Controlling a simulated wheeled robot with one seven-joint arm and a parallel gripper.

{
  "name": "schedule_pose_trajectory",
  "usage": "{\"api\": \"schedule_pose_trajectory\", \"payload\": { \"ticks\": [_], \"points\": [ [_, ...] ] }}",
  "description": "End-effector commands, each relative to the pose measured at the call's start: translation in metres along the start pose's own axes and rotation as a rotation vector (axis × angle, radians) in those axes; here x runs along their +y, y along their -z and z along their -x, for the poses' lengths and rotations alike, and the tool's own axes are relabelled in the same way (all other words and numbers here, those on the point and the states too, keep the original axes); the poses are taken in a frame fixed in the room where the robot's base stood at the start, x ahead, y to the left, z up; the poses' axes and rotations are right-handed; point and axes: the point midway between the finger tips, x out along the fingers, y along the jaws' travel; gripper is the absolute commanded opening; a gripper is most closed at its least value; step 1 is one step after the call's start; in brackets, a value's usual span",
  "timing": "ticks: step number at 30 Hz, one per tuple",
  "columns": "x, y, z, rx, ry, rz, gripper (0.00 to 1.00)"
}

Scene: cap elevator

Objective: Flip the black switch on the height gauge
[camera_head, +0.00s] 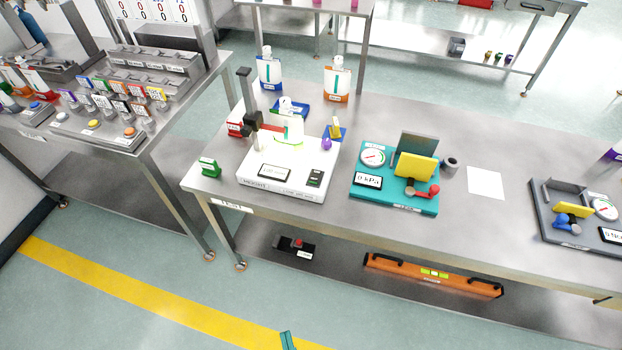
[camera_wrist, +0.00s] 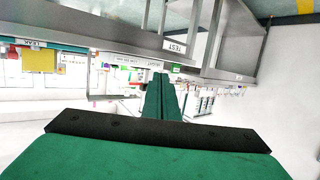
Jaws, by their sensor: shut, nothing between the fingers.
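The height gauge has a white base (camera_head: 252,178) at the left end of the middle table, a dark upright column (camera_head: 246,92) and a red part at the column. A small display (camera_head: 274,171) is on the front of the base. A small black switch (camera_head: 315,178) with a green mark sits on its front right corner; its position is too small to tell. My gripper (camera_head: 288,341) shows only as a green tip at the bottom edge, well in front of the table. In the wrist view its green fingers (camera_wrist: 165,98) are together and empty.
A teal gauge board (camera_head: 388,202) stands right of the height gauge, and a green item (camera_head: 209,167) left of it. Bottles (camera_head: 337,80) stand behind. The lower shelf holds an orange level (camera_head: 432,275). The floor in front is clear. The wrist view is upside down.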

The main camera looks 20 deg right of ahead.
Motion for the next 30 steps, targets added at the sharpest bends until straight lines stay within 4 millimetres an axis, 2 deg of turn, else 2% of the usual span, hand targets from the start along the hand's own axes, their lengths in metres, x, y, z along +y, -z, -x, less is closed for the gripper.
{"api": "schedule_pose_trajectory", "payload": {
  "ticks": [1,3,8,14,21,30],
  "points": [
    [0.001,0.002,-0.018,0.001,-0.004,0.006,0.0],
    [0.003,0.001,-0.041,-0.012,-0.013,0.013,0.0],
    [0.011,0.005,-0.091,-0.043,-0.046,0.024,0.0],
    [0.028,0.024,-0.151,-0.077,-0.114,0.026,0.0],
    [0.057,0.063,-0.211,-0.111,-0.227,0.001,0.0],
    [0.099,0.135,-0.263,-0.136,-0.397,-0.084,0.0]
  ]
}}
